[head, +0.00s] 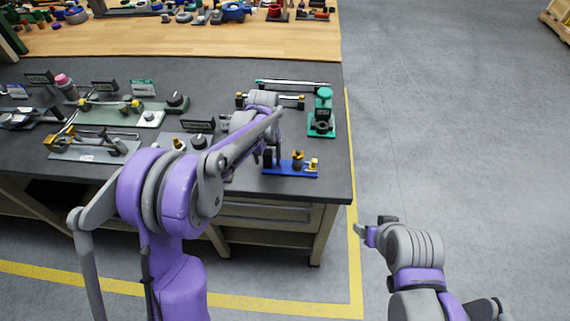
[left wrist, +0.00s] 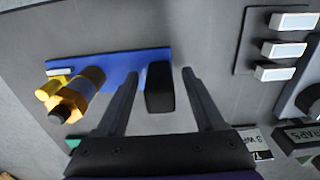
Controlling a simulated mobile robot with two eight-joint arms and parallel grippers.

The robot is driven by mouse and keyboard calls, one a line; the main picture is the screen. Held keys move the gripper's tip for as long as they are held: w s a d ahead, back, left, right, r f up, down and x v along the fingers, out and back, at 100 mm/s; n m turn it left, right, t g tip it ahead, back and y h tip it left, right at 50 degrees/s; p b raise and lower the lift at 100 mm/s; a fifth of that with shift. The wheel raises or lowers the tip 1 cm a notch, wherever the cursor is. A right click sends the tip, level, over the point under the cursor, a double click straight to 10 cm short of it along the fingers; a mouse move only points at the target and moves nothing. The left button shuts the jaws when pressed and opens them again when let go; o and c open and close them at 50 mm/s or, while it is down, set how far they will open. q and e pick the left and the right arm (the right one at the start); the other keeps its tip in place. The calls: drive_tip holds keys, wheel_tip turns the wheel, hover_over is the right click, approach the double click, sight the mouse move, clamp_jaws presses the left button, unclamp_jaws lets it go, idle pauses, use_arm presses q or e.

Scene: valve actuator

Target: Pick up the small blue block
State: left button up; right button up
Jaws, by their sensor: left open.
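A small blue block (head: 290,169), a flat bar-like base, lies near the right front of the dark bench top. In the left wrist view the blue block (left wrist: 112,66) carries yellow and brass fittings at its left end and an upright black piece (left wrist: 159,88) at its right end. My left gripper (left wrist: 158,72) is open, pointing down over that right end. Its two fingers stand on either side of the black piece, with a gap on each side. In the head view my left arm partly covers this spot.
A green fixture (head: 322,118) stands just behind the blue block, to the right. Several other fixtures with small label signs fill the left of the bench (head: 225,75). The floor (head: 440,130) to the right is open.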

use_arm(q)
clamp_jaws()
idle(1.4)
